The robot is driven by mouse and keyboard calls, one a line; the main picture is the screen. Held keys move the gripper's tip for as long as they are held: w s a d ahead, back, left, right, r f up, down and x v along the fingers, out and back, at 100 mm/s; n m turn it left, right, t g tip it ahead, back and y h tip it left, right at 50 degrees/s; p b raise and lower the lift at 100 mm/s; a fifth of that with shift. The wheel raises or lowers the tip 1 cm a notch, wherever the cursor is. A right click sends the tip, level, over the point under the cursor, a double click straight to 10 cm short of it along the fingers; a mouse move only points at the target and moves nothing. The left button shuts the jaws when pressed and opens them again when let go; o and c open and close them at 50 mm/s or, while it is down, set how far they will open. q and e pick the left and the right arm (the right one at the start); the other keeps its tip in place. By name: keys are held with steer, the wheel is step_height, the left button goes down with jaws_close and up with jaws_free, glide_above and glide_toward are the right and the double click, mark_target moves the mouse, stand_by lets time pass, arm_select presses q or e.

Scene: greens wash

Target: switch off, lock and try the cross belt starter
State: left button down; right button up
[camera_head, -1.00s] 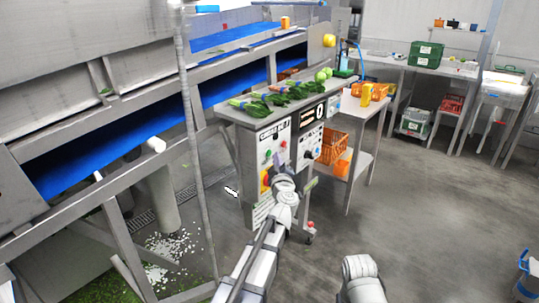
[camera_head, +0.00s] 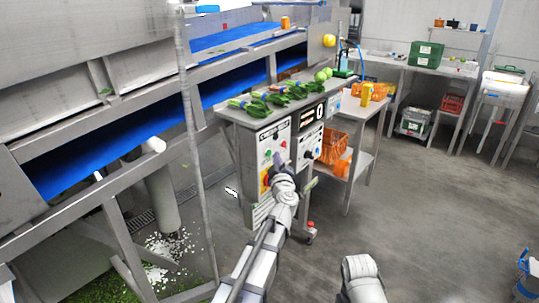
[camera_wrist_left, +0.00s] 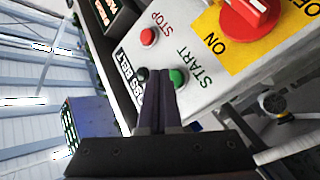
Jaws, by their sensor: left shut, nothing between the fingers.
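The cross belt starter (camera_head: 273,138) is a grey box with a white front panel at the end of the conveyor stand. In the left wrist view its red STOP button (camera_wrist_left: 147,37), green START button (camera_wrist_left: 178,77) and a dark round fitting (camera_wrist_left: 141,75) show. The red rotary switch (camera_wrist_left: 248,16) sits on a yellow plate marked ON and OFF; which way it points I cannot tell. My left gripper (camera_wrist_left: 159,72) is shut and empty, fingertips in front of the panel beside the START button. Contact is unclear.
Bunches of greens (camera_head: 265,102) lie on the ledge above the panel. A second panel with a display (camera_head: 312,113) adjoins on the right. A side table (camera_head: 368,122) with orange crates stands behind it.

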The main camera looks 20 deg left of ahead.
arm_select(q)
steer(key=shift+a, duration=0.15)
steer(key=shift+w+a, duration=0.15)
steer(key=shift+a, duration=0.15)
steer(key=shift+w+a, duration=0.2)
steer(key=shift+a, duration=0.2)
stand_by(1.2)
steer(key=shift+s+d, duration=0.35)
steer(key=shift+d, duration=0.45)
steer(key=shift+d, duration=0.15)
steer(key=d, duration=0.1)
steer(key=s+d, duration=0.1)
steer(key=d, duration=0.2)
steer(key=shift+s+d, duration=0.2)
steer(key=shift+s, duration=0.15)
stand_by(0.4)
